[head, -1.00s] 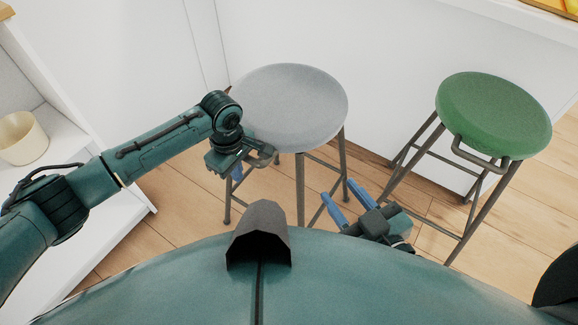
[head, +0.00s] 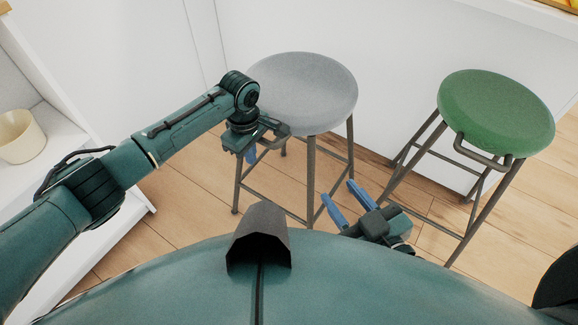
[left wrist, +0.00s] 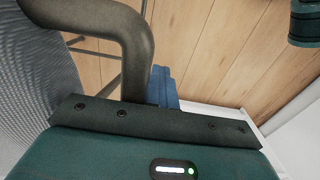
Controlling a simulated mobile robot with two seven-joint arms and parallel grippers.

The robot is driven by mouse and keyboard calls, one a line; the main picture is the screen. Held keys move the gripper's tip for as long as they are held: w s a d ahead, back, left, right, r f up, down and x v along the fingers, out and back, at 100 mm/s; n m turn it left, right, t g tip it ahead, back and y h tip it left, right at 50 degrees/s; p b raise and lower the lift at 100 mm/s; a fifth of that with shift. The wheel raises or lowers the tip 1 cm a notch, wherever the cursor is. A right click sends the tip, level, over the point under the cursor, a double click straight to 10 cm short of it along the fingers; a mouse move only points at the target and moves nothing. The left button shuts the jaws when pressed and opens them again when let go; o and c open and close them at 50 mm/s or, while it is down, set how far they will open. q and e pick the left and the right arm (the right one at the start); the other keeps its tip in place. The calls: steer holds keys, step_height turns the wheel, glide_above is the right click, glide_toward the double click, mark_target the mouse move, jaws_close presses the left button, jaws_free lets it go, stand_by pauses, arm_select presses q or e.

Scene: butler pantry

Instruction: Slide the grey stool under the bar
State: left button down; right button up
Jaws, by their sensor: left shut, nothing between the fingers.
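The grey stool (head: 310,92) stands upright in front of the white bar panel, with a round seat and dark metal legs. Its curved metal handle (left wrist: 138,35) shows large in the left wrist view, beside the grey seat edge (left wrist: 45,75). My left gripper (head: 250,155) is shut and empty at the near left edge of the seat, by the handle. Its blue fingers (left wrist: 163,88) are partly hidden behind the handle in the left wrist view. My right gripper (head: 342,205) is open and empty, low in front of the stool. The bar's top edge (head: 535,20) shows at upper right.
A green stool (head: 497,110) stands to the right, with a floor gap between the two stools. A white shelf unit (head: 105,225) with a cream pot (head: 20,138) is at the left. Wooden floor (head: 190,205) is open left of the grey stool.

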arm_select(q)
steer(key=shift+w+d, duration=0.2)
steer(key=shift+w, duration=0.1)
arm_select(e)
steer(key=shift+f, duration=0.15)
